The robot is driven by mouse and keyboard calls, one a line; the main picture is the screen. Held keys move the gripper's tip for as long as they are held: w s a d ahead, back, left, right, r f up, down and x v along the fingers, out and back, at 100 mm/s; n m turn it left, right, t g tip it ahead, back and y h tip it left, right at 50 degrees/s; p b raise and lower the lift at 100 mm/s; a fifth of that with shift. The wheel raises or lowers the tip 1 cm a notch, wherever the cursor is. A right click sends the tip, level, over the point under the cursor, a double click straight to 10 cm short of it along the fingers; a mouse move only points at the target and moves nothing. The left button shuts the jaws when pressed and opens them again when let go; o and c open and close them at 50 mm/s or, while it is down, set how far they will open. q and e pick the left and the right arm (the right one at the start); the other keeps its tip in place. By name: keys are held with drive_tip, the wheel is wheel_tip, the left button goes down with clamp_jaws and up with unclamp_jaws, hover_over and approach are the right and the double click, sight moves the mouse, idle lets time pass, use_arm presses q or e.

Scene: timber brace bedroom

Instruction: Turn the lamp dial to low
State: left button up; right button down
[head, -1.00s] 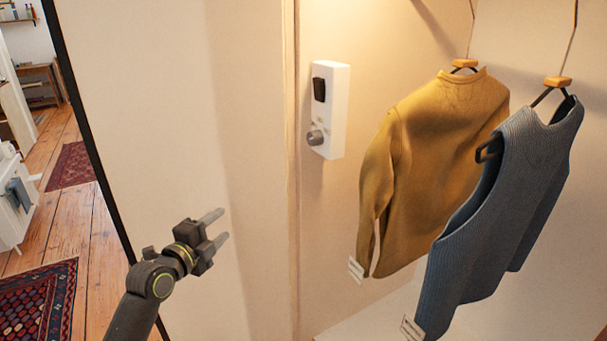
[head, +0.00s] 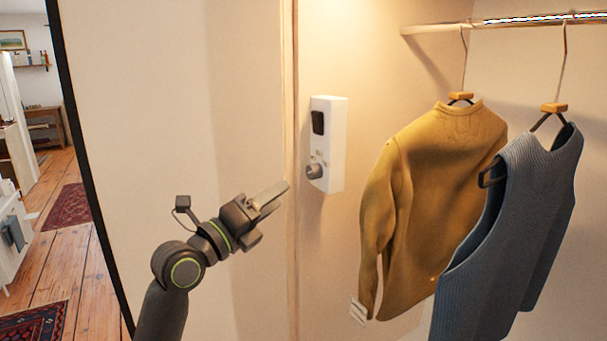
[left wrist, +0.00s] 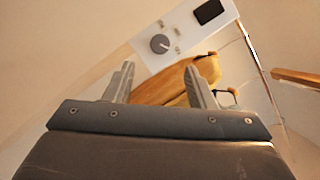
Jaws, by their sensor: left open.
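A white control box (head: 328,130) is mounted on the wardrobe's inner wall, with a black panel (head: 318,122) near its top. The round grey lamp dial (head: 314,171) sticks out near its bottom. In the left wrist view the dial (left wrist: 159,44) shows ahead of the fingers with small marks beside it, too small to read. My left gripper (head: 275,194) is open and empty, left of the dial and slightly lower in the head view, apart from it. In the left wrist view its two fingers (left wrist: 160,85) stand spread. My right gripper is not in view.
A mustard sweater (head: 440,180) and a blue knitted vest (head: 525,210) hang from a rail (head: 440,27) to the right of the box. A pale panel edge (head: 291,120) stands close beside the left gripper. Wooden floor and rugs (head: 65,215) lie far left.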

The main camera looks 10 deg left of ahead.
sight(309, 174)
use_arm(q)
drive_tip(key=p+x, duration=0.1)
drive_tip(key=x, duration=0.7)
drive_tip(key=shift+w+d+r, duration=0.1)
drive_tip(key=shift+w+d, duration=0.1)
drive_tip(key=shift+w, duration=0.1)
drive_tip(key=c, duration=1)
